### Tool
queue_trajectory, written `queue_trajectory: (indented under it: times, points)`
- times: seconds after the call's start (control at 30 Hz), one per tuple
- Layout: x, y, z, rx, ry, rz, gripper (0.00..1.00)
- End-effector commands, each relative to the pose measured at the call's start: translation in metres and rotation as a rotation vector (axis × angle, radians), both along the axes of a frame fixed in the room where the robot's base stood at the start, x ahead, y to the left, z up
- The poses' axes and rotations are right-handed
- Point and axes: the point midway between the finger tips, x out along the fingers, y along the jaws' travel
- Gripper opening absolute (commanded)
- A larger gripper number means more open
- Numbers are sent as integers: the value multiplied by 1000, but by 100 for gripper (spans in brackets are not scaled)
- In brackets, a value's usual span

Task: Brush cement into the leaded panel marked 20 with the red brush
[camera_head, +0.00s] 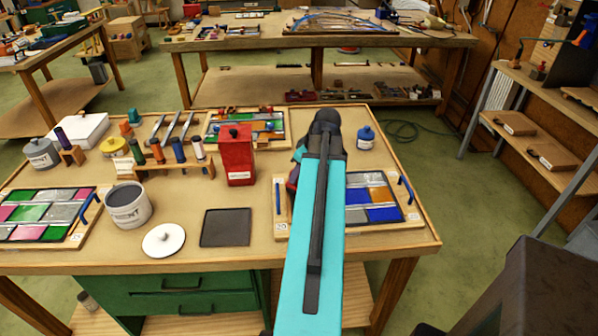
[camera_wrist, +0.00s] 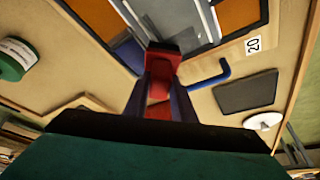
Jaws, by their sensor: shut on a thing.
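The leaded panel marked 20 lies on the near right of the bench, with blue, orange and grey panes (camera_head: 383,213) in a wooden frame. My arm covers its left part. In the wrist view its panes (camera_wrist: 240,14) and the label 20 (camera_wrist: 253,44) show. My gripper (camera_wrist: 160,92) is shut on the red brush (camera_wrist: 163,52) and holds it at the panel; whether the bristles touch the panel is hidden. In the head view my arm hides most of the fingers and brush. The open grey cement pot (camera_head: 128,205) stands at left.
A white lid (camera_head: 163,239) and a dark square mat (camera_head: 225,227) lie left of the panel. A red canister (camera_head: 237,155) stands behind the mat. Another coloured panel (camera_head: 45,213) lies at far left, and a third (camera_head: 248,128) at the back. A blue jar (camera_head: 365,138) stands behind.

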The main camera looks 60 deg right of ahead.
Motion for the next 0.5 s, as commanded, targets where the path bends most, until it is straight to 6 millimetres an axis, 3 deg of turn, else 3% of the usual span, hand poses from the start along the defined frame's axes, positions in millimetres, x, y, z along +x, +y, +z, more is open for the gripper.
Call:
queue_trajectory:
  times: [0.5]
  points:
    - [-10, 14, 0, 1, 2, -1, 5]
